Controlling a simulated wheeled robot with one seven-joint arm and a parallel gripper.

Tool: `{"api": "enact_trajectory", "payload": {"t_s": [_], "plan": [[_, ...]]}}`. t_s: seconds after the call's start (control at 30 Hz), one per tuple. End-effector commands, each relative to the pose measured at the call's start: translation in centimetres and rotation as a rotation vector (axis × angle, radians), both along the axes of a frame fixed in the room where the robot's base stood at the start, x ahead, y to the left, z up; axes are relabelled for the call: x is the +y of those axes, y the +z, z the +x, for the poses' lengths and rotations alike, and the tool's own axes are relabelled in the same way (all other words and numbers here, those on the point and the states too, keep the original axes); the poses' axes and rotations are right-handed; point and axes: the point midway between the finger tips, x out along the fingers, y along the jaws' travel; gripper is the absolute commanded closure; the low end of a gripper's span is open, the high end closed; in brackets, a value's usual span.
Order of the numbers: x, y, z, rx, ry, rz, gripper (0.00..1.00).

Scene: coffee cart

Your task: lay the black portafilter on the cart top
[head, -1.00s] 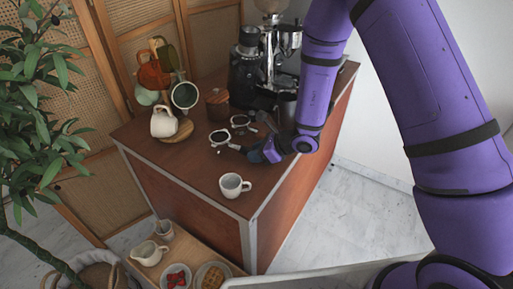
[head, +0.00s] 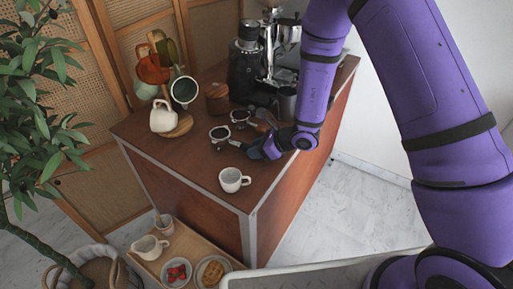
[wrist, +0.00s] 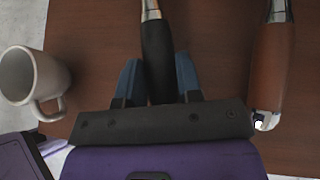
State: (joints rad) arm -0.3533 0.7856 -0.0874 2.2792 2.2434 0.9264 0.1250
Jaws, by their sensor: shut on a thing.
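The black portafilter shows its round metal basket (head: 219,133) in the head view, near the middle of the brown cart top (head: 190,160). Its black handle (wrist: 157,60) runs between the two blue fingers of my gripper (wrist: 158,82) in the wrist view. My gripper (head: 258,151) is shut on that handle, low over the cart top. The portafilter looks nearly level; I cannot tell whether it touches the surface. In the wrist view its basket is out of frame.
A second portafilter with a brown handle (wrist: 271,65) lies to the right in the wrist view. A white mug (head: 234,180) stands near the front corner. A mug tree, wooden canister (head: 217,98) and coffee machine stand behind. The left-front cart top is clear.

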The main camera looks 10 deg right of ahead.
Motion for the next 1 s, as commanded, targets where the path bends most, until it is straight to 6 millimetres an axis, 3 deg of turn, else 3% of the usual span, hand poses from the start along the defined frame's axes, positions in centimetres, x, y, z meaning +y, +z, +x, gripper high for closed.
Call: {"api": "enact_trajectory", "payload": {"t_s": [0.17,0.2,0.33,0.67,1.0], "plan": [[0.0,0.1,0.0,-0.002,0.001,0.002,1.0],[0.0,0.1,0.0,-0.002,0.001,0.002,0.65],[0.0,0.1,0.0,-0.002,0.001,0.001,0.38],[-0.2,0.2,-0.1,0.0,0.0,-0.001,0.38],[-4.0,3.4,-1.9,-0.002,-0.002,0.001,0.38]]}}
